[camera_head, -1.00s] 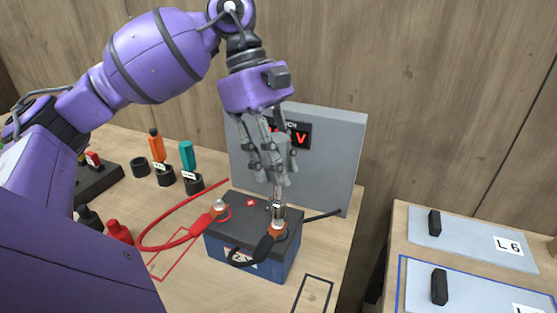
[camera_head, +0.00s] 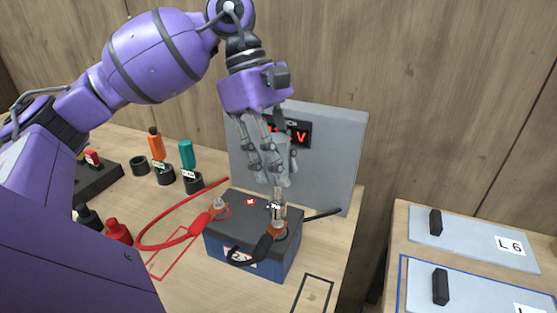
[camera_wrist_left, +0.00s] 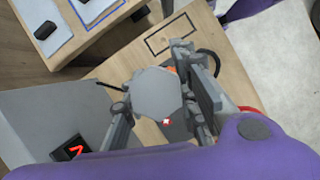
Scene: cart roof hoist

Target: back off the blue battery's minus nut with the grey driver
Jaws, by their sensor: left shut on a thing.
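The blue battery (camera_head: 250,262) stands on the bench with a dark top. A red plus mark (camera_head: 250,201) is on it. My left gripper (camera_head: 276,170) is above its right-hand terminal and is shut on the grey driver (camera_head: 279,200), which points down. The driver's lower end is at this terminal, beside the black cable lug (camera_head: 263,248); I cannot tell whether it sits on the nut, which is hidden. In the left wrist view the driver's grey end (camera_wrist_left: 158,93) fills the space between the fingers (camera_wrist_left: 160,105). My right gripper is not in view.
A grey panel (camera_head: 345,150) with a red display stands close behind. A red cable (camera_head: 160,245) runs to the left terminal. Orange (camera_head: 156,145) and teal (camera_head: 187,155) drivers stand in dark holders at left. A separate table (camera_head: 400,215) is at right, across a gap.

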